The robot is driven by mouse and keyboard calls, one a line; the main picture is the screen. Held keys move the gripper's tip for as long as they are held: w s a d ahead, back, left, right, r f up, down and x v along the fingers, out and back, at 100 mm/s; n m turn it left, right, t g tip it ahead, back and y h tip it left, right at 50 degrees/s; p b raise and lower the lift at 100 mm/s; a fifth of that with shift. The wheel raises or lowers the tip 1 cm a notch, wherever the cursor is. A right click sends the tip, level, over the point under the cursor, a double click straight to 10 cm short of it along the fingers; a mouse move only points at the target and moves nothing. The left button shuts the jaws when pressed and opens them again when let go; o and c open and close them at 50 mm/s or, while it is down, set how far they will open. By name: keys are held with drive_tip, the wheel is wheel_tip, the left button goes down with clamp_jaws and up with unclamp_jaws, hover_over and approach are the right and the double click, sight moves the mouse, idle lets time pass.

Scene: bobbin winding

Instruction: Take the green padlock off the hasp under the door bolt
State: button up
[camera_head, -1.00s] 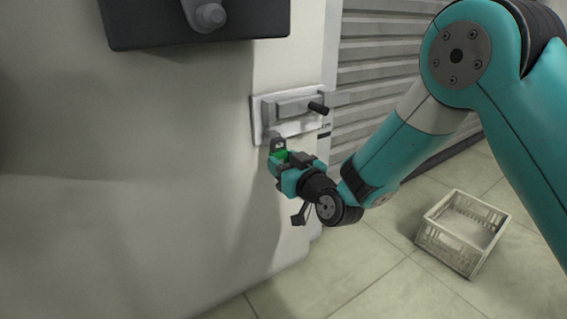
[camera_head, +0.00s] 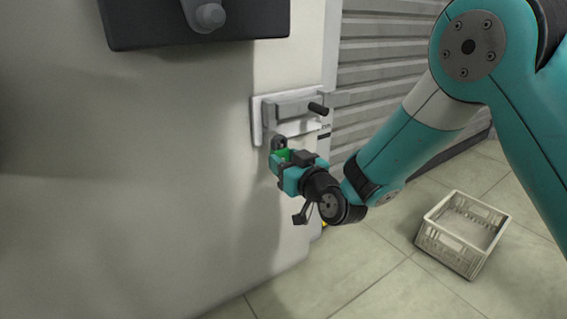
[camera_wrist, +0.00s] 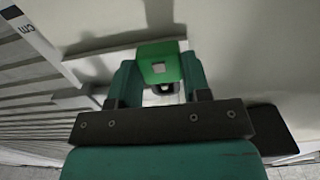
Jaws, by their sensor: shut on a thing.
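The green padlock (camera_head: 284,154) is at the hasp (camera_head: 278,141), just below the door bolt (camera_head: 296,108) on the pale door. My gripper (camera_head: 283,166) is shut on the padlock body from the front right. In the wrist view the padlock (camera_wrist: 159,60) sits between my two teal fingers, and its green face with a pale square shows. A grey, dark-centred part shows just below its body there. Whether the shackle is still through the hasp is too small and partly hidden to tell.
A dark box (camera_head: 190,22) with a grey knob juts from the wall at upper left. A shutter (camera_head: 380,70) lies to the right. A pale crate (camera_head: 461,235) stands on the tiled floor at lower right. Floor between crate and door is clear.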

drive_tip(key=shift+b+v, duration=2.65)
drive_tip(key=shift+v, duration=0.05)
